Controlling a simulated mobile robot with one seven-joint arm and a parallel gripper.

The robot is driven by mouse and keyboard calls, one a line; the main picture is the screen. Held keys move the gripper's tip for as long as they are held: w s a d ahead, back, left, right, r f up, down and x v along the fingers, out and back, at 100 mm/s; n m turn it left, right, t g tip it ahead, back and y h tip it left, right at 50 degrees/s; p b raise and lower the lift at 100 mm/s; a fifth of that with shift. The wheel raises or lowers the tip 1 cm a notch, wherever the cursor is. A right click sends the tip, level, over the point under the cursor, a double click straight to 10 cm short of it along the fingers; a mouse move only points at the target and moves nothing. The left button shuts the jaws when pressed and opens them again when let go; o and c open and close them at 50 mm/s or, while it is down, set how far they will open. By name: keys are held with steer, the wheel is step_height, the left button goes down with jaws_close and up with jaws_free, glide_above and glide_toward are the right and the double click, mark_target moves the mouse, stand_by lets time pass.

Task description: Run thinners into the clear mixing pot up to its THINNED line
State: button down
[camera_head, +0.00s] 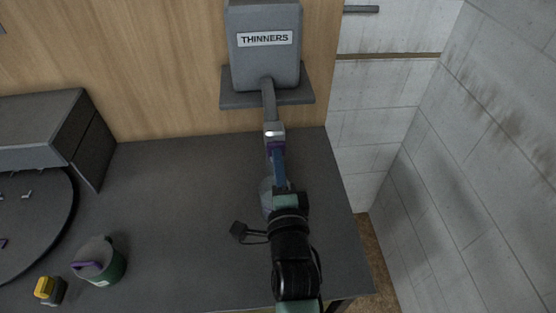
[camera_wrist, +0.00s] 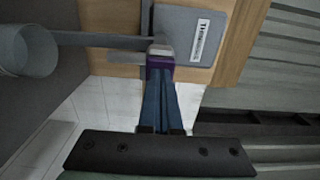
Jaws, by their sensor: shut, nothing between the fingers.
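The grey THINNERS tank (camera_head: 265,68) stands at the back, with a narrow spout (camera_head: 269,102) reaching forward to a pale tap end (camera_head: 274,130). My gripper (camera_head: 276,149) is shut and empty, its purple fingertips right at the tap end; the wrist view shows the fingertips (camera_wrist: 160,63) against the pale piece (camera_wrist: 160,49). The clear mixing pot (camera_head: 266,194) is below, mostly hidden by my gripper; it shows at the left of the wrist view (camera_wrist: 35,50). A grey band (camera_wrist: 105,41) runs between tap and pot; whether spout or liquid, I cannot tell. The THINNED line and level are not readable.
A green pot with a purple part (camera_head: 112,262) and a small yellow-topped item (camera_head: 48,290) stand at the front left. A round dark disc (camera_head: 35,225) and a grey box (camera_head: 50,130) are at the far left. The mid-left worktop (camera_head: 170,200) is clear.

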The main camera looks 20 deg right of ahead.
steer(key=shift+w+d+r, duration=0.15)
steer(key=shift+w+d, duration=0.1)
steer(key=shift+w, duration=0.45)
steer(key=shift+w+r, duration=0.1)
steer(key=shift+r, duration=0.2)
stand_by(7.0)
